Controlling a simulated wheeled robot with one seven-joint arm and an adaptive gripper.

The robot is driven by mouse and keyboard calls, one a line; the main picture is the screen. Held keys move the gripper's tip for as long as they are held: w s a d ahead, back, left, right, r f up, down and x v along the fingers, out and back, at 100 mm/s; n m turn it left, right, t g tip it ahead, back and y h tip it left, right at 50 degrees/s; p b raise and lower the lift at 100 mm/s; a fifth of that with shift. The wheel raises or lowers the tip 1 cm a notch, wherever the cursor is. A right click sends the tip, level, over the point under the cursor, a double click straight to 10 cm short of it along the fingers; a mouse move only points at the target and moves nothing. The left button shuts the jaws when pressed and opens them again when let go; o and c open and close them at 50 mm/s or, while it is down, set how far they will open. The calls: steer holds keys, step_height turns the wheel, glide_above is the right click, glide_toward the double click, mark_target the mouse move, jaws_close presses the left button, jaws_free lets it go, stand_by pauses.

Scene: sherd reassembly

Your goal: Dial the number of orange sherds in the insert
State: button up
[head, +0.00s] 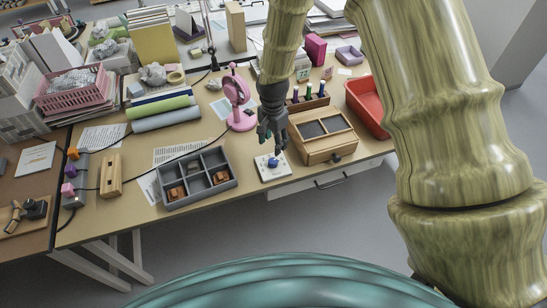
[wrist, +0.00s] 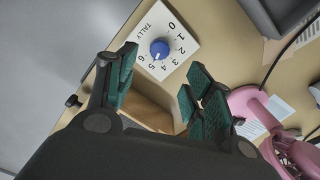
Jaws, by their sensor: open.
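The insert is a grey tray with compartments (head: 232,184) at the table's front edge. Orange-brown sherds show in its front left compartment (head: 176,193) and front right compartment (head: 219,178); I cannot tell how many pieces lie in each, and the walls hide some floor. The dial is a white TALLY plate (wrist: 149,33) with numbers 0 to 6 and a blue knob (wrist: 160,48). In the head view the knob (head: 273,162) is right of the insert. A small pale mark on the knob seems to face near 5. My gripper (head: 273,146) is open and empty above the dial, apart from the knob.
A wooden box with dark panels (head: 347,120) stands close right of the dial. A red tray (head: 375,122) lies beyond it. A pink stand (head: 241,122) is behind the dial, left of my gripper. Cables cross the table at left.

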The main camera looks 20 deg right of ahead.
mark_target(273, 160)
steer(key=shift+f+p, duration=1.45)
steer(key=shift+f, duration=3.5)
steer(key=c, duration=1)
